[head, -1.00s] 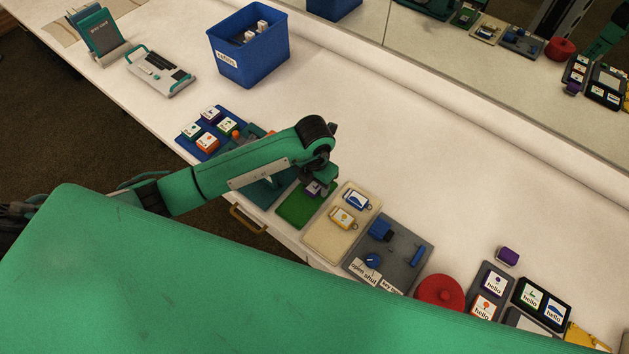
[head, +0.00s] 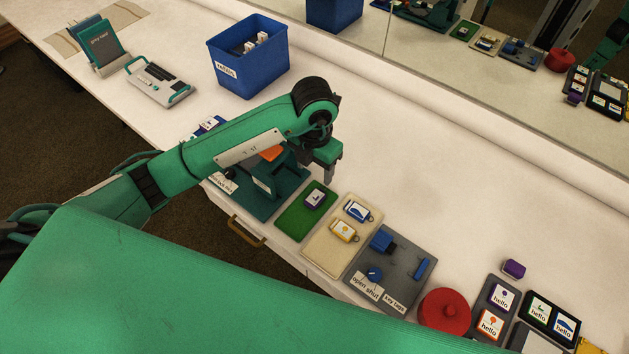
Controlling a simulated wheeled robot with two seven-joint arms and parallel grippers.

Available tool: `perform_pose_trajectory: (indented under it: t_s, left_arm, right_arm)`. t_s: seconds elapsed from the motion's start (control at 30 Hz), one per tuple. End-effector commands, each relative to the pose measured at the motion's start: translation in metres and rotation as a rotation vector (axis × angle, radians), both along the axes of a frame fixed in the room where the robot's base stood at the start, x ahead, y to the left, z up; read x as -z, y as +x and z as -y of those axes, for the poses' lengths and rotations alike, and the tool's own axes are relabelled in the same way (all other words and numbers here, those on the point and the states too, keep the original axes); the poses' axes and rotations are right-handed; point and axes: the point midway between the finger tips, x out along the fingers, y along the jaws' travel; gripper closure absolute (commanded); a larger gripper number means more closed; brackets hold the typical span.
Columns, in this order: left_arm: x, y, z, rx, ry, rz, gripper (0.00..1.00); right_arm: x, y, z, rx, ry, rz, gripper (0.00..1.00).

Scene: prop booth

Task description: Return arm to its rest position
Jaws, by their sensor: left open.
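My left arm reaches in from the left, and its gripper (head: 328,172) hangs above the counter, just behind the green mat. Its jaws are open and I see nothing held between them. A purple block with a white label (head: 314,199) lies on the green mat (head: 293,219), apart from the gripper. My right gripper is not in view.
On the counter (head: 430,190) are a beige tray (head: 319,252) with two tags, a grey board (head: 403,264) with blue parts, a red round object (head: 444,311) and label blocks. A blue bin (head: 254,76) stands behind. A mirror lines the back.

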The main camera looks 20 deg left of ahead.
Motion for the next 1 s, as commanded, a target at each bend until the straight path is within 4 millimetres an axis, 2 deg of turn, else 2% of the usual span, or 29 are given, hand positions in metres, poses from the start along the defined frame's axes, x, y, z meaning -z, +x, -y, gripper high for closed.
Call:
perform_pose_trajectory:
  t_s: [0.1, 0.23, 0.67, 0.73, 0.87, 1.0]
  left_arm:
    - [-0.013, 0.001, 0.000, -0.001, 0.000, 0.001, 0.41]
    - [-0.019, 0.000, 0.000, -0.001, 0.001, 0.001, 0.41]
    - [-0.020, 0.000, 0.000, 0.000, -0.001, 0.000, 0.41]
    - [-0.018, -0.002, 0.005, 0.008, -0.025, -0.005, 0.41]
    - [-0.014, -0.015, 0.037, 0.054, -0.185, -0.023, 0.41]
    - [-0.023, -0.043, 0.098, 0.111, -0.526, -0.055, 0.41]
  right_arm:
    - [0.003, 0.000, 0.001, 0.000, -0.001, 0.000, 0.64]
    - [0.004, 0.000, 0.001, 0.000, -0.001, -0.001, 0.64]
    - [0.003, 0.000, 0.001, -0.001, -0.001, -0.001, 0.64]
    - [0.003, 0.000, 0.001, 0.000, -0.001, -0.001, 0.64]
    - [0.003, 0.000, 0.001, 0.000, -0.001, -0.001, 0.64]
    - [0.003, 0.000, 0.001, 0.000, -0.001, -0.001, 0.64]
